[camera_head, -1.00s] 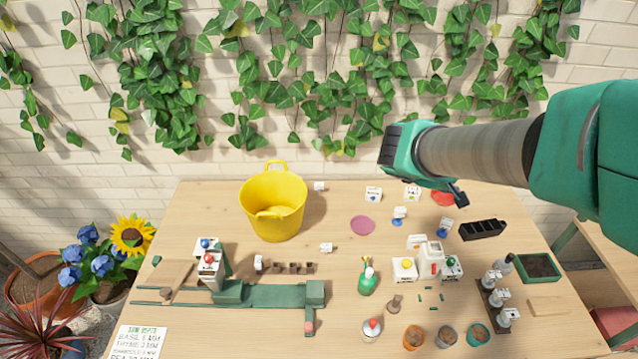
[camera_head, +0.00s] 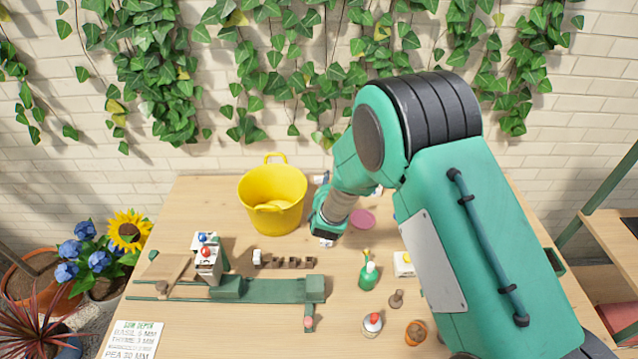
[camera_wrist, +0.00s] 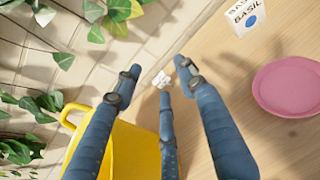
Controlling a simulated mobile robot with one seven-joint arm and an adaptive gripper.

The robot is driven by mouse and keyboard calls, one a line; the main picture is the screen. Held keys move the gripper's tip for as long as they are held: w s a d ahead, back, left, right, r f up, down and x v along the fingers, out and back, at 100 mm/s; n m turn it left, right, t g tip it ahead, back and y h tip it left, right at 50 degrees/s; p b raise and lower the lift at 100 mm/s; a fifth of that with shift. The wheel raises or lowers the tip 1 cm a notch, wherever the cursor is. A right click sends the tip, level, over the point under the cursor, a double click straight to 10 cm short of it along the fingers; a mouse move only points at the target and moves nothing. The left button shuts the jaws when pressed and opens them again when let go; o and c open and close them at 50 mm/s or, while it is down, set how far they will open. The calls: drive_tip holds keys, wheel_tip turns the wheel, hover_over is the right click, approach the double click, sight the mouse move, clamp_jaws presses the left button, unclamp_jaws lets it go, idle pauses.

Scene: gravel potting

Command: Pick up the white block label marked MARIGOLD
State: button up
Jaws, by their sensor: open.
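No label reading MARIGOLD is legible in either view. In the wrist view a small white block (camera_wrist: 161,80) lies beyond my fingertips, near the yellow bucket; its markings are too small to read. In the head view a white block (camera_head: 321,179) sits at the table's back, right of the bucket, partly behind my arm. Another white block (camera_head: 326,242) shows just below my gripper (camera_head: 328,226). In the wrist view my gripper (camera_wrist: 158,82) is open with nothing held. A white block reading BASIL (camera_wrist: 250,18) with a blue dot stands at the upper right.
The yellow bucket (camera_head: 272,205) is close left of my gripper, and its rim (camera_wrist: 112,120) shows beside the fingers. A pink saucer (camera_head: 361,219) lies to the right. A green spray bottle (camera_head: 369,276) stands in front. My arm hides much of the table's right side.

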sight(319, 181)
drive_tip(key=a+f+n+y, duration=0.1)
drive_tip(key=a+f+n, duration=0.1)
drive_tip(key=a+f, duration=0.2)
drive_tip(key=shift+s+f+y, duration=0.3)
drive_tip(key=shift+f, duration=0.15)
drive_tip(key=shift+w, duration=0.1)
drive_tip(key=shift+b+x, duration=0.85)
drive_tip(key=shift+x, duration=3.4)
drive_tip(key=shift+f, duration=0.15)
drive_tip(key=shift+b+x, duration=0.8)
drive_tip(key=shift+x, duration=1.75)
drive_tip(key=shift+d, duration=0.15)
drive_tip(key=c, duration=0.7)
